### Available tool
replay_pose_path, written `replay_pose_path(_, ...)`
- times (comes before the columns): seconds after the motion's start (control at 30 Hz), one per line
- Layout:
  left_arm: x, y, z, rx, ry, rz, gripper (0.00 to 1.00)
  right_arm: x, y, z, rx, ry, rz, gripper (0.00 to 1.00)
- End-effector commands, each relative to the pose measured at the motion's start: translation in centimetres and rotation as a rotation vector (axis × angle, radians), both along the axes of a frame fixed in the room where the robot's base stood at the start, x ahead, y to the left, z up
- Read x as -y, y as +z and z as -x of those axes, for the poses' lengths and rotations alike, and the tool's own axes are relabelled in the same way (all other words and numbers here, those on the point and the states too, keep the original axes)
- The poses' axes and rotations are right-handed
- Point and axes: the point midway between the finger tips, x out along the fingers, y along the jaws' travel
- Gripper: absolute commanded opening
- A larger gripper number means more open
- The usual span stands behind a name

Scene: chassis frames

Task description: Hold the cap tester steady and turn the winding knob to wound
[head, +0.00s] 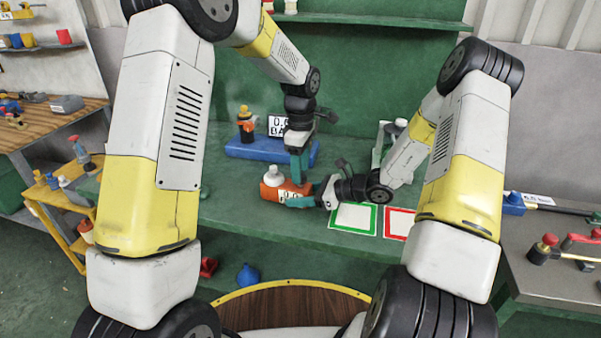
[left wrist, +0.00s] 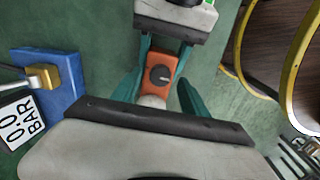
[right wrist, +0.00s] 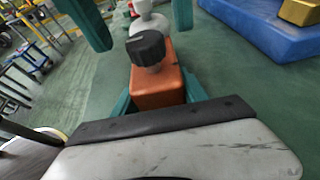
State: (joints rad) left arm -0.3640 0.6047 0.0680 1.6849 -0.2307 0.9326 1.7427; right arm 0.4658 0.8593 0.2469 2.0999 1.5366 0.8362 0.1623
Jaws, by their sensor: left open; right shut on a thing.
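The cap tester is an orange block (head: 270,191) with a white rounded part (head: 274,173) at one end, on the green bench. Its dark round winding knob (left wrist: 160,76) faces up in the left wrist view, with a pale mark pointing right; the knob also shows in the right wrist view (right wrist: 146,48). My right gripper (head: 294,199) is shut on the orange block from the right, one teal finger on each side. My left gripper (head: 298,178) points down over the tester. Its teal fingers are open on either side of the knob, apart from it.
A blue block (head: 262,149) with a brass fitting and a "0.0 BAR" sign stands behind the tester. A green-framed pad (head: 354,217) and a red-framed pad (head: 398,222) lie to the right. A yellow rack (head: 62,200) stands at left.

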Motion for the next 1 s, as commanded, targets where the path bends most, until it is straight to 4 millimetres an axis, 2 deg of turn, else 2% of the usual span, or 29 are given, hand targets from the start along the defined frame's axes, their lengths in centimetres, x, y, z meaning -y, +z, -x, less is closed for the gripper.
replay_pose_path(0.2,0.0,-1.46,0.02,0.0,-0.001,0.0,0.52,0.04,0.0,-0.03,0.0,-0.001,0.001,0.0)
replay_pose_path(0.47,0.0,-1.52,0.01,0.001,0.0,0.0,0.52,0.04,0.0,-0.03,0.0,-0.001,0.001,0.0)
replay_pose_path(0.73,0.01,-1.49,0.02,0.001,0.0,0.0,0.0,0.04,0.0,-0.03,0.0,-0.001,0.001,0.0)
replay_pose_path(1.0,0.02,-1.48,0.01,0.001,-0.016,0.0,0.0,0.04,0.0,-0.03,0.0,-0.001,0.001,0.0)
